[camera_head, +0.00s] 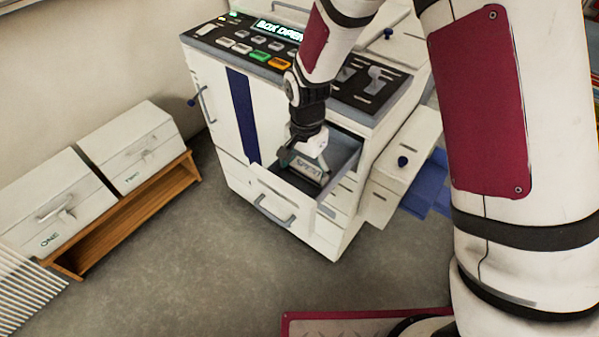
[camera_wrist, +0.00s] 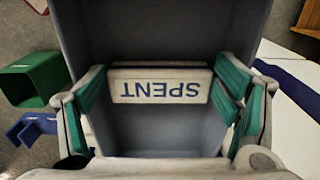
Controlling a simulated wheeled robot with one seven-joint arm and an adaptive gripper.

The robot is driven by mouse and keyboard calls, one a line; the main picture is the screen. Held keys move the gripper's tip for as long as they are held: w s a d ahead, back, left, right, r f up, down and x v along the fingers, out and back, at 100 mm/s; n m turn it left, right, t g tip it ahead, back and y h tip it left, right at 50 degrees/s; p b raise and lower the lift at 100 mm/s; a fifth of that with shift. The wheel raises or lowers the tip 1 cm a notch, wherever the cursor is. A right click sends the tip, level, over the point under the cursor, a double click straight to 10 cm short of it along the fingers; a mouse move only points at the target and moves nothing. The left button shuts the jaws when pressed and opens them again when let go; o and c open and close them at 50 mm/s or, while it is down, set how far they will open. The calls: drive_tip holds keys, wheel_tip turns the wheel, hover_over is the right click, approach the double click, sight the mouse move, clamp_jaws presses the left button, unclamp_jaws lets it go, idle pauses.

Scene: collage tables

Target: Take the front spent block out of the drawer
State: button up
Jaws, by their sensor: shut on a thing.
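The drawer (camera_head: 275,207) of the white machine stands pulled open, with its grey inside showing. A pale block marked SPENT (camera_head: 308,169) is at the drawer opening; its blue lettering reads upside down in the wrist view (camera_wrist: 160,90). My gripper (camera_head: 306,160) points down over the drawer and is shut on this block, with green-lined fingers at its two ends. I cannot tell whether the block touches the drawer floor. A pale strip shows just beyond the lettered face; whether it is a second block is unclear.
The machine's panel (camera_head: 270,45) shows BOX OPEN above several coloured buttons. Two white boxes marked ONE (camera_head: 55,205) and TWO (camera_head: 130,150) sit on a wooden stand (camera_head: 125,215) at left. A green open container (camera_wrist: 30,80) shows in the wrist view. The floor before the drawer is clear.

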sight(309, 168)
drive_tip(key=shift+w+d, duration=0.55)
drive_tip(key=shift+w, duration=0.15)
drive_tip(key=o, duration=1.1)
drive_tip(key=shift+c, duration=0.2)
drive_tip(key=shift+r, duration=0.1)
wheel_tip(309, 168, up, 12)
